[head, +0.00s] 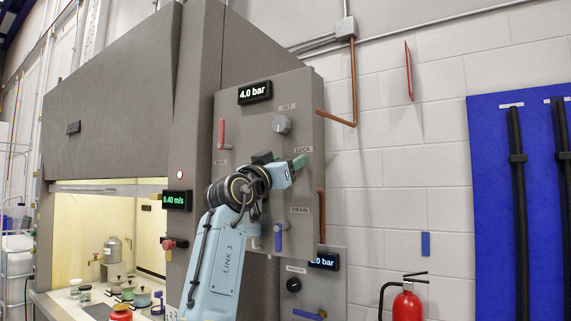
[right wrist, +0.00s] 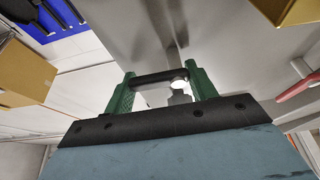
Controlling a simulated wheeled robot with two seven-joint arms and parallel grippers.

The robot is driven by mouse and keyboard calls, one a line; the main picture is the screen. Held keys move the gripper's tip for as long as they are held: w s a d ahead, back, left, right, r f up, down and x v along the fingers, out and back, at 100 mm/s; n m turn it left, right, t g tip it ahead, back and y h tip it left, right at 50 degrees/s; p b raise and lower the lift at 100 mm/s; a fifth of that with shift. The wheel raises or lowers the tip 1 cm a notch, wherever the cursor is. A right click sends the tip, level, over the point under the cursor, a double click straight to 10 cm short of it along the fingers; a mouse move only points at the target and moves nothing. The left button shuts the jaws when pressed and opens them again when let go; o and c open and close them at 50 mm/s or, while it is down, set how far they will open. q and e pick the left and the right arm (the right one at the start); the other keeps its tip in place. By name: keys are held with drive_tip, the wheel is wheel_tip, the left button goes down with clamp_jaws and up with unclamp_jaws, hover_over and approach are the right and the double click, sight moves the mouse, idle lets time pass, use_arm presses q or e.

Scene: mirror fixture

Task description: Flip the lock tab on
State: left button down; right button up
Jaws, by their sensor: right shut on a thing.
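The lock tab is hidden behind my right gripper in the head view, just under the "LOCK" label (head: 302,149) on the grey control panel (head: 255,120). My right gripper (head: 301,163) is at the panel's right side, with its green fingers at the panel face. In the right wrist view a dark bar, seemingly the lock tab (right wrist: 155,77), spans between the two green fingers of the right gripper (right wrist: 162,88). The fingers are shut on it. A small bright round part sits beside the right finger. My left gripper is in neither view.
The panel also carries a red main handle (head: 222,135), a grey "SET" knob (head: 282,124), a blue drain handle (head: 279,238) and a "4.0 bar" display (head: 255,92). A copper pipe (head: 322,215) runs close on the right. A fire extinguisher (head: 407,306) stands lower right.

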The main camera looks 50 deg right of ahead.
drive_tip(key=o, duration=1)
drive_tip(key=b+v, duration=0.4)
drive_tip(key=v, duration=0.9)
drive_tip(key=shift+a+f, duration=0.15)
drive_tip(key=shift+f, duration=0.05)
